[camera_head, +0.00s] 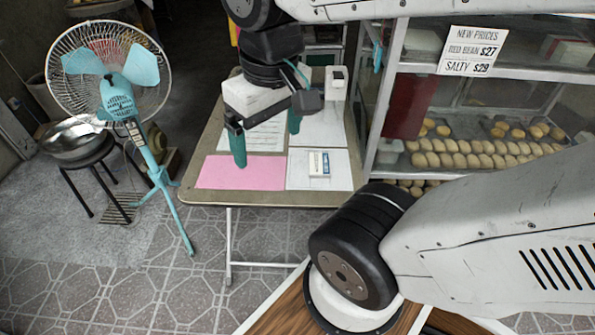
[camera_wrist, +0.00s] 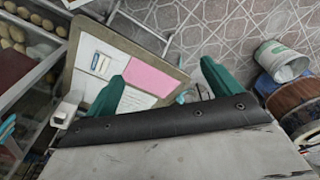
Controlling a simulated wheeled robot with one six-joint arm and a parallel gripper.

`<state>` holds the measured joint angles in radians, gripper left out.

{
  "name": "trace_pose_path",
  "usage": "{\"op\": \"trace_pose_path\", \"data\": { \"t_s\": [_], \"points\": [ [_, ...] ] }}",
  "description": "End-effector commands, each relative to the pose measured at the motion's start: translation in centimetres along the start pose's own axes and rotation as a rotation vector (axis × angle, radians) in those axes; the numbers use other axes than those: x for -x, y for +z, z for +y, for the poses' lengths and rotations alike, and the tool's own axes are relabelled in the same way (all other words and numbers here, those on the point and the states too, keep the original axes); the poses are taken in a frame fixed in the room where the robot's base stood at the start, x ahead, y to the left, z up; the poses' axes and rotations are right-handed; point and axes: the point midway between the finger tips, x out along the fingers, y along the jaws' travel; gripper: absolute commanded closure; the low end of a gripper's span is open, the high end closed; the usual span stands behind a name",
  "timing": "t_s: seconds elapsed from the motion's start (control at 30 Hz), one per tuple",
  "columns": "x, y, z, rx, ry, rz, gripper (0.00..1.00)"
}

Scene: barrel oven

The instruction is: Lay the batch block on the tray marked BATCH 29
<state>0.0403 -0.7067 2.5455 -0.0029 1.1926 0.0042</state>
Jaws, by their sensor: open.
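My gripper (camera_head: 266,138) is open, its two teal fingers hanging over the folding table (camera_head: 270,199) with nothing seen between them. It also shows in the wrist view (camera_wrist: 163,84). A small white and blue item (camera_head: 319,163) lies on a white sheet at the table's front right, right of the fingers; it also shows in the wrist view (camera_wrist: 99,62). I cannot tell whether it is the batch block. I cannot make out a tray marked BATCH 29. Trays of buns (camera_head: 465,154) stand inside the glass cabinet, with no batch mark readable.
A pink sheet (camera_head: 241,172) and white papers cover the table; a white device (camera_head: 336,84) stands at its back right. A fan (camera_head: 120,95) and a stool with a metal bowl (camera_head: 76,140) stand left. The cabinet (camera_head: 390,90) borders the table's right.

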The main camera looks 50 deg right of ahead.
Motion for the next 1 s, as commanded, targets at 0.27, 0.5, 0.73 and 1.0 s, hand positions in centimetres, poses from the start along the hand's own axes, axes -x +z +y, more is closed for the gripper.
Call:
{"op": "trace_pose_path", "data": {
  "t_s": [0.27,0.5,0.73,1.0],
  "points": [
    [-5.2,-7.6,6.7,-0.255,0.020,-0.046,0.11],
    [-12.8,-11.6,15.9,-0.498,0.033,-0.076,0.11],
    [-21.1,-11.2,24.6,-0.706,0.039,-0.098,0.11],
    [-26.5,-9.4,29.3,-0.822,0.043,-0.105,0.11]
  ]
}}
